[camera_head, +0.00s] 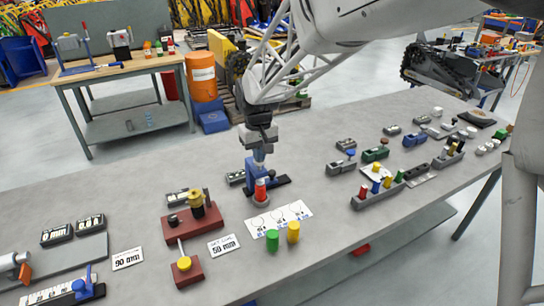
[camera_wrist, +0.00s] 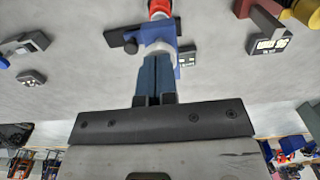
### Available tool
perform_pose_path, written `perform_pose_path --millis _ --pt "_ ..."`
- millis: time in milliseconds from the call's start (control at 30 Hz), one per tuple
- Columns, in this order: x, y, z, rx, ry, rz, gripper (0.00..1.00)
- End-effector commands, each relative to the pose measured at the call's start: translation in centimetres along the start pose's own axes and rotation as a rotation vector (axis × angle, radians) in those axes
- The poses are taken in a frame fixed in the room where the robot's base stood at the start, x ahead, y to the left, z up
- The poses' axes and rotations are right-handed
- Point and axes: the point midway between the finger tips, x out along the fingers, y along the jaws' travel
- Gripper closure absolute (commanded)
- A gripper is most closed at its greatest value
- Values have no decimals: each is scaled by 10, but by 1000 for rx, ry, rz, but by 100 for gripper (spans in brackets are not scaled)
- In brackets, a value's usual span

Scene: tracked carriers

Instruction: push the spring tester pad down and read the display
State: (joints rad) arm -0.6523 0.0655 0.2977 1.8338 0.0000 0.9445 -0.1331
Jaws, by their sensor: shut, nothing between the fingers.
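The spring tester (camera_head: 251,169) is a blue upright on a dark base on the grey bench, just below my arm. In the wrist view the blue tester (camera_wrist: 121,38) stands at top centre, with a pale round pad (camera_wrist: 158,50) at my fingertips. My gripper (camera_head: 259,161) points down with its fingers shut and empty; in the wrist view its tips (camera_wrist: 156,60) overlap the pad, and I cannot tell whether they touch it. A small dark display (camera_head: 236,177) sits left of the tester; it also shows in the wrist view (camera_wrist: 187,56), its digits too small to read.
A red cylinder (camera_head: 260,190) on a grey round base stands close in front of the tester. A white card (camera_head: 279,219), a green cylinder (camera_head: 272,240) and a yellow cylinder (camera_head: 293,232) are nearer. A dark red stand (camera_head: 193,227) is left. Bare bench lies right of the tester.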

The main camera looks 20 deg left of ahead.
Motion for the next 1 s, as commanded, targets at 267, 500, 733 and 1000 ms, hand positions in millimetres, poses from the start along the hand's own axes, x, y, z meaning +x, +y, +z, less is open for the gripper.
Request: perform_pose_path --millis 267,500,733,1000 --pt "1 0 0 0 0 0 100" --pt "5 0 0 0 0 0 100" --pt "8 0 0 0 0 0 100" --pt "8 0 0 0 0 0 100"
